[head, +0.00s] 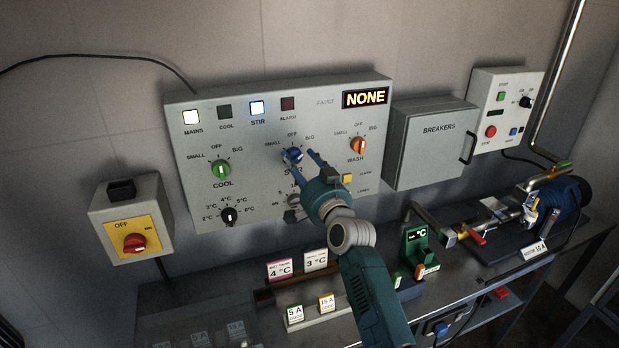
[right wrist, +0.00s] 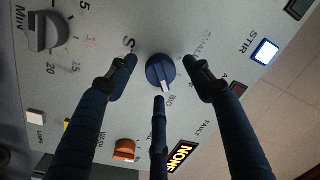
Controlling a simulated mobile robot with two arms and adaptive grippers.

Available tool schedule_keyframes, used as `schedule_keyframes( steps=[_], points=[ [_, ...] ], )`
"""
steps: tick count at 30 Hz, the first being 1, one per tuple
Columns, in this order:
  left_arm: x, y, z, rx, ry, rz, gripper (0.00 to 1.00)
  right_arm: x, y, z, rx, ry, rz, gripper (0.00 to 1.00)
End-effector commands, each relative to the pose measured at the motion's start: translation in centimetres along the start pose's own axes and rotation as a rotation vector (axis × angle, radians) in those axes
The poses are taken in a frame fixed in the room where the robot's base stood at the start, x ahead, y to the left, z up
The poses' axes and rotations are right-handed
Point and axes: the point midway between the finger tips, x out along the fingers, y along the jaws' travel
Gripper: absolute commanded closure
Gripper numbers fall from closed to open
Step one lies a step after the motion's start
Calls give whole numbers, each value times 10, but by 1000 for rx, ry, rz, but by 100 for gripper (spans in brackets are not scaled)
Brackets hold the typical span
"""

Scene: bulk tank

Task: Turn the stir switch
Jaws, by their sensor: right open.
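The stir switch (head: 295,155) is a blue knob in the middle of the grey control panel, partly covered by my fingers in the head view. In the right wrist view the blue knob (right wrist: 159,70) shows clearly, its white mark pointing toward BIG. The STIR lamp (head: 257,108) above it is lit. My right gripper (head: 299,155) is open in front of the knob. In the right wrist view its dark blue fingers (right wrist: 160,76) stand around the knob, with visible gaps at the sides; I cannot tell if the middle finger touches. My left gripper is not in view.
The green COOL knob (head: 221,170) is left of the switch and the orange WASH knob (head: 358,146) right. The display (head: 366,97) reads NONE. A breaker box (head: 432,146) and a red rotary switch (head: 134,243) flank the panel. Cards and pipework sit on the bench below.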

Motion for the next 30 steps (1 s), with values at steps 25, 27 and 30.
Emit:
schedule_keyframes(
  steps=[25,27,30],
  points=[
    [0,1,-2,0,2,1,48,-107,0,0,0,0,1,49],
    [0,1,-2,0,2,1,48,-107,0,0,0,0,1,49],
    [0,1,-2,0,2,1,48,-107,0,0,-1,0,1,49]
  ],
)
